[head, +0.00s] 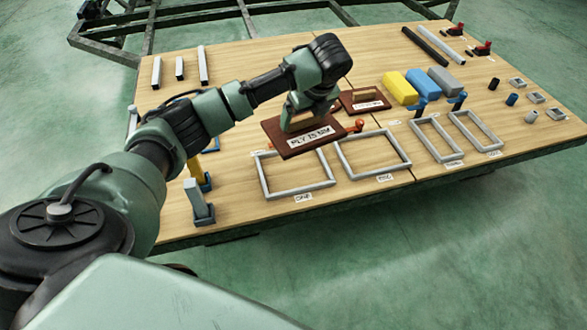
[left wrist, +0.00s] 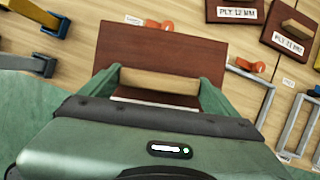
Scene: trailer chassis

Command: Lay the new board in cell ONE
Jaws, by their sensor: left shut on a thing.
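My left gripper (head: 301,117) is shut on the wooden handle of a dark brown board (head: 274,134). The board's white label seems to read PLY 15 MM. It is held above the table, by the back edge of the grey rectangular frame labelled ONE (head: 300,190). In the left wrist view my gripper's fingers (left wrist: 160,84) close on the handle's ends, with the brown board (left wrist: 150,42) spreading behind. Bare wood shows inside frame ONE. My right gripper is not in view.
Beside frame ONE stands a second grey frame (head: 378,174), then two narrower ones (head: 436,139). Another brown board (head: 351,105) lies behind. Yellow (head: 399,88) and blue (head: 424,84) blocks stand at the back right. A grey post (head: 199,203) stands left of frame ONE.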

